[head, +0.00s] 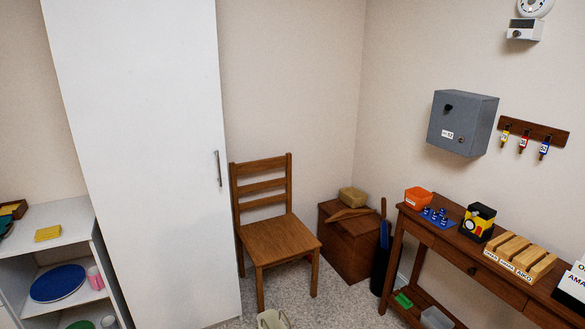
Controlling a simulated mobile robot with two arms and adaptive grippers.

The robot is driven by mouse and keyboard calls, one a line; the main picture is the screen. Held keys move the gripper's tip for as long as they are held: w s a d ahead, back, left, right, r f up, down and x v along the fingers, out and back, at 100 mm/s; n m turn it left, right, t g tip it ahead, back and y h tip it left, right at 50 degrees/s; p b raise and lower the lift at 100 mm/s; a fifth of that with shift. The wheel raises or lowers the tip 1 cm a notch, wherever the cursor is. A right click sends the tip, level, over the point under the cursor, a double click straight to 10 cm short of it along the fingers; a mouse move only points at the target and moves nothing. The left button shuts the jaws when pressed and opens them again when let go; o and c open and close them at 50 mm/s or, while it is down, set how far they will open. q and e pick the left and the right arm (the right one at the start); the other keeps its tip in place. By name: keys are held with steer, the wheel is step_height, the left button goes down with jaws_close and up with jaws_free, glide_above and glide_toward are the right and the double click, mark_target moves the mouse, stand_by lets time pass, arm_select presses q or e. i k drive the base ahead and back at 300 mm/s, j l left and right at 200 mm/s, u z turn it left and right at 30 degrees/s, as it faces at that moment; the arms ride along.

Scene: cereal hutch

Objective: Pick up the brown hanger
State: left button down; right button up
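A brown wooden piece shaped like a hanger (349,214) lies on top of a dark brown wooden box (346,250) in the corner of the room. It is small here, and its hook cannot be made out. A tan block-like thing (353,197) sits right behind it on the same box. Neither of my grippers is in view.
A wooden chair (277,237) stands left of the box. A dark bin (381,265) with a blue item and a side table (480,270) stand to its right. A tall white cabinet (150,150) is at left. A beige thing (272,319) is cut off at the bottom edge.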

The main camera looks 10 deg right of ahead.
mark_target(342, 212)
steer(key=i+l+z, duration=0.2)
steer(key=i+z, duration=0.55)
steer(key=i, duration=0.2)
steer(key=i+j+z, duration=0.1)
steer(key=i+z, duration=0.25)
steer(key=i+l+u, duration=0.1)
steer(key=i+u, duration=0.15)
steer(key=i, duration=0.25)
steer(key=i+l+u, duration=0.2)
steer(key=i, duration=0.3)
